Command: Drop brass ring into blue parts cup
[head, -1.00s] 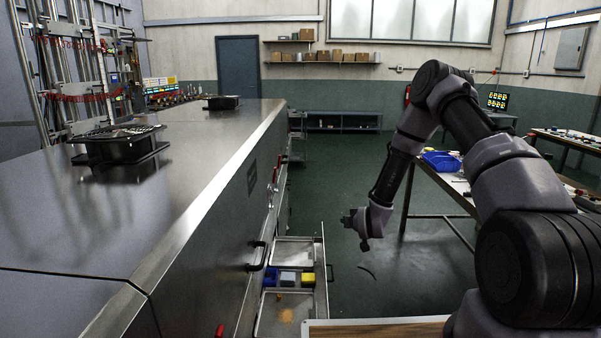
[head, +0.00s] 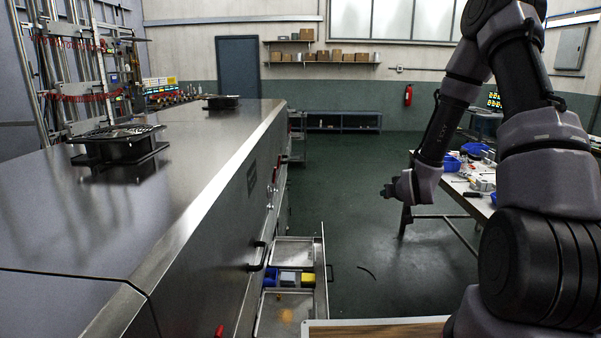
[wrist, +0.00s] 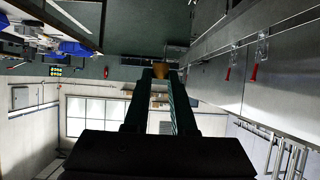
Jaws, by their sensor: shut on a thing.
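My gripper (head: 391,190) is raised over the green floor, between the drawer and the workbench. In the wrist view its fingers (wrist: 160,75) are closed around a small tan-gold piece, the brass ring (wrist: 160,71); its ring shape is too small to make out. A blue cup (head: 270,276) sits in the open drawer beside a grey and a yellow one, well below and left of my gripper. Blue containers also stand on the workbench, one (head: 452,163) just right of my gripper. I cannot tell which blue container is the parts cup.
The open drawer (head: 322,262) sticks out from the long steel dryer (head: 215,190) at left. The workbench (head: 470,190) at right holds tools and small parts. A wooden surface (head: 375,330) lies in front. The floor between is mostly clear, with a dark curved strip on it.

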